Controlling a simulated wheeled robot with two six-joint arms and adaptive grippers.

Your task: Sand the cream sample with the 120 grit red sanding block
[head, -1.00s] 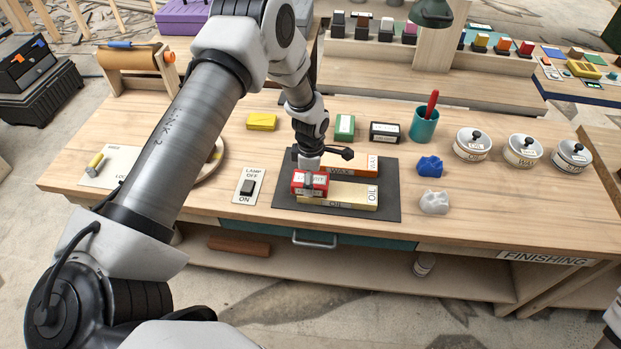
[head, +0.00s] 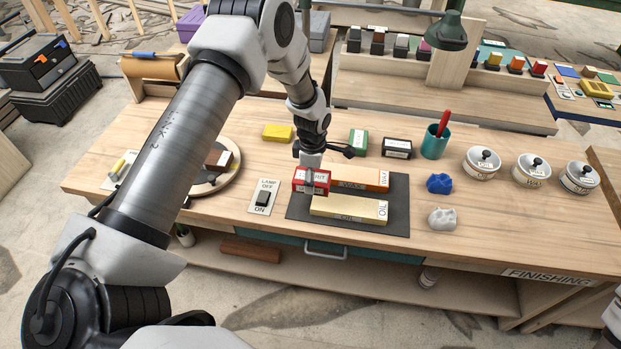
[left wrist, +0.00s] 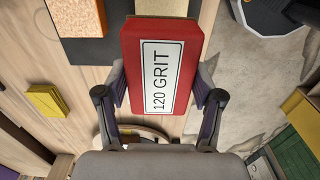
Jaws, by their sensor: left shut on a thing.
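My left gripper (head: 311,184) is shut on the red sanding block (head: 300,181). In the left wrist view the red block (left wrist: 190,35) shows its "120 GRIT" label between the two fingers (left wrist: 160,95). In the head view the block appears above the left end of the cream sample (head: 345,208), which is marked OIL and lies on the dark mat (head: 388,223). An orange-brown sample marked WAX (head: 372,178) lies behind it, partly hidden by the block and gripper. Whether the block touches anything is hard to tell. My right gripper is not in view.
A lamp switch plate (head: 264,198) and a round turntable (head: 228,172) are left of the mat. Yellow (head: 278,133), green (head: 357,142) and black (head: 398,148) blocks stand behind. Blue (head: 439,183) and white (head: 442,219) crumpled cloths and lidded tins (head: 482,163) are to the right.

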